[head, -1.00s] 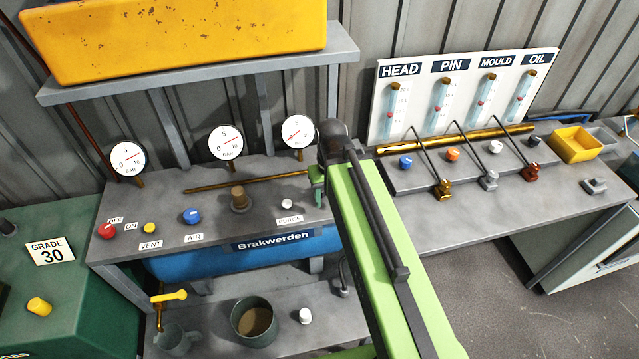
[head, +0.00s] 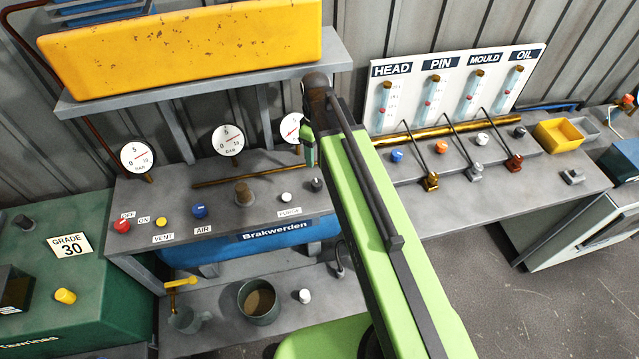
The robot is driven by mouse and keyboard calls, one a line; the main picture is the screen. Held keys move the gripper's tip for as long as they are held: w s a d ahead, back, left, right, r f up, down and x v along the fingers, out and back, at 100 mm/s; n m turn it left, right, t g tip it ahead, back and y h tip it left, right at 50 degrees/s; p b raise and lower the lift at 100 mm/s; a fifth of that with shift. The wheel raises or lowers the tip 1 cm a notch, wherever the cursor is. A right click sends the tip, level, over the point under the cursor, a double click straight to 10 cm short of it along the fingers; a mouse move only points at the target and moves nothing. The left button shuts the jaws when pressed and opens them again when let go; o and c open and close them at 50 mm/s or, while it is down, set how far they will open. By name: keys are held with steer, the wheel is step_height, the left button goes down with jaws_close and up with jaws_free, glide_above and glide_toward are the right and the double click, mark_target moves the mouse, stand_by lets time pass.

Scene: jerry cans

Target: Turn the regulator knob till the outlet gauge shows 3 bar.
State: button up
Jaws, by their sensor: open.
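Three round white gauges marked in bar rise at the back: the left gauge (head: 137,157), the middle gauge (head: 228,140) and the right gauge (head: 290,127). I cannot tell which is the outlet gauge. The left and middle needles point up to the right. The right gauge is partly covered by my arm, so its reading is hidden. My gripper (head: 309,152) is a small green piece at the arm's far end, open, above the bench's back edge, to the right of the knob and apart from it.
On the bench stand a red knob (head: 122,226), a yellow button (head: 161,222), a blue AIR knob (head: 199,211), a white PURGE knob (head: 286,197) and a black knob (head: 317,184). A brass rod (head: 225,180) lies behind them. A shelf (head: 200,82) overhangs the gauges.

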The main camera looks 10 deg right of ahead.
mark_target(317, 183)
step_height(317, 183, down, 14)
steer(key=b, duration=1.3)
steer(key=shift+f, duration=0.2)
steer(key=shift+r, duration=0.1)
